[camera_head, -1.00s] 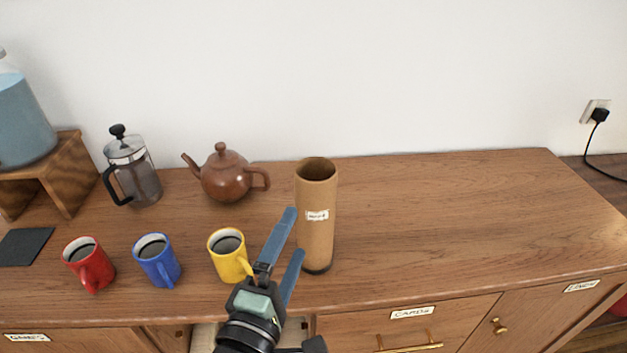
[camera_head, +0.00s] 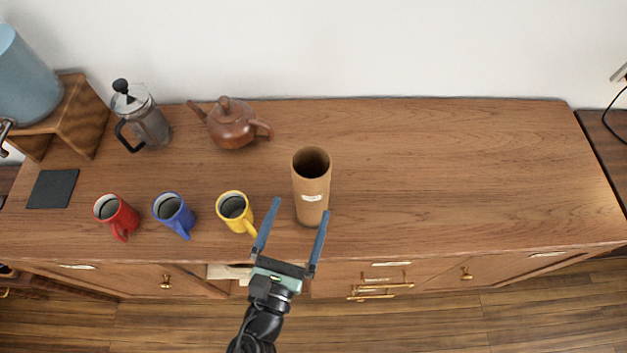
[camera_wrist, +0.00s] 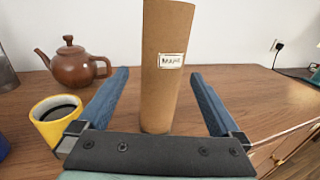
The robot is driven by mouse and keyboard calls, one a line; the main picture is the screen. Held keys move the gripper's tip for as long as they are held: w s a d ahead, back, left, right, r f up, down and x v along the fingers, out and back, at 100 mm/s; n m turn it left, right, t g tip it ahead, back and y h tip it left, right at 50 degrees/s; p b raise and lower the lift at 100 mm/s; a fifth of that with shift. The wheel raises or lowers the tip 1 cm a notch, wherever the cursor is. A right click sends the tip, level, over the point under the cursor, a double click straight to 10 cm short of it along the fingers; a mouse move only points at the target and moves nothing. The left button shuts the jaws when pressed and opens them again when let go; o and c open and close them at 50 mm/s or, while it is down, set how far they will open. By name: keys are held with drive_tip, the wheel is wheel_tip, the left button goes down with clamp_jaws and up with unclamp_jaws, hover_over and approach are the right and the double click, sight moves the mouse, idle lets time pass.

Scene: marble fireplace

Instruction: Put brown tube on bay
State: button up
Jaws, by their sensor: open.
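The brown tube (camera_head: 311,190) stands upright on the wooden cabinet top, with an open top and a small white label. It also shows in the wrist view (camera_wrist: 163,85), beyond and between the finger lines. My gripper (camera_head: 297,204) is open and empty, its two blue fingers pointing at the tube from the front edge, one toward each side of it. Whether the fingertips reach past the tube's near face I cannot tell. An open bay (camera_head: 228,271) shows in the cabinet front below the yellow mug, partly hidden; a pale thing lies in it.
A yellow mug (camera_head: 236,210) stands close left of my gripper, with a blue mug (camera_head: 174,213) and a red mug (camera_head: 115,214) farther left. A teapot (camera_head: 231,125) and a French press (camera_head: 145,121) stand behind. The cabinet top (camera_head: 455,175) is clear on the right.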

sight(316, 171)
drive_tip(key=x, duration=0.4)
drive_tip(key=shift+w+d, duration=0.1)
drive_tip(key=shift+w, duration=0.1)
drive_tip(key=shift+p+x, duration=0.75)
drive_tip(key=shift+x, duration=2.05)
drive_tip(key=shift+d, duration=0.15)
drive_tip(key=c, duration=1.3)
